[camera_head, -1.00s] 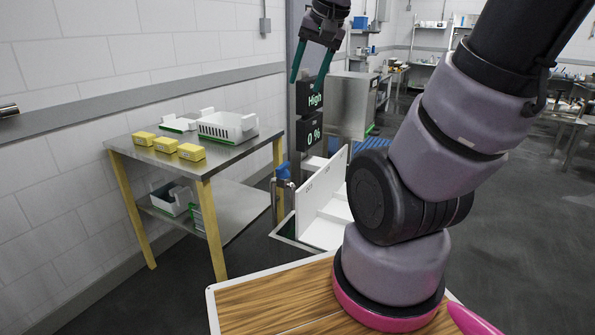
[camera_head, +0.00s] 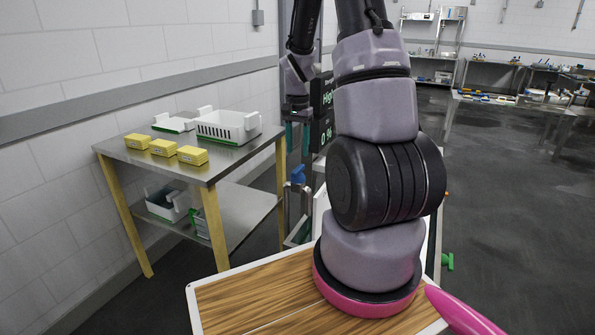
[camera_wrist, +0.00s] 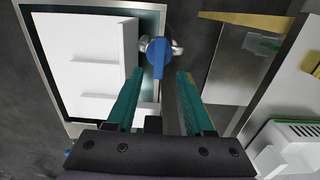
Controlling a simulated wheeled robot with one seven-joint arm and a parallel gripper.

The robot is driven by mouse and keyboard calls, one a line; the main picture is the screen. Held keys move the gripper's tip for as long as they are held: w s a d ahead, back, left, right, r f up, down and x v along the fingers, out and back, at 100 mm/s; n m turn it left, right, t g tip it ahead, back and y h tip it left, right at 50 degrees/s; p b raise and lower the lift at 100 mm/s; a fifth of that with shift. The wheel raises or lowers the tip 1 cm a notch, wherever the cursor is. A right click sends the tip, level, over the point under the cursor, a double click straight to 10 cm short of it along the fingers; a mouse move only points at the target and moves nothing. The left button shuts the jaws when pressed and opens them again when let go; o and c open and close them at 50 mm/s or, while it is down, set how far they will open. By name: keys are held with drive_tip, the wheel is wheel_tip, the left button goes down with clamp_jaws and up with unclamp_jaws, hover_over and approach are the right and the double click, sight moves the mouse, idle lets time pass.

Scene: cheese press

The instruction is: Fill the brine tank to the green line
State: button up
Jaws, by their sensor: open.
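The brine tank shows in the wrist view at upper left, with a pale metal rim (camera_wrist: 90,8) and white panels (camera_wrist: 85,50) inside. In the head view it is mostly hidden behind my arm. A blue valve handle (camera_wrist: 158,58) on a metal tap sits at the tank's right edge, and also shows in the head view (camera_head: 297,175). My gripper (camera_wrist: 160,74) is open, its teal fingers pointing toward the handle, one on each side of it in the picture. In the head view my gripper (camera_head: 298,138) is above the handle. No green line is visible.
A steel table (camera_head: 225,160) with yellow legs stands left of the tank. It carries yellow blocks (camera_head: 164,147) and a white crate (camera_head: 228,127). A green handle (camera_head: 447,262) shows low, right of my arm.

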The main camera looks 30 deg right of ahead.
sight(298, 168)
wheel_tip(298, 168, down, 8)
drive_tip(key=shift+f, duration=0.25)
clamp_jaws()
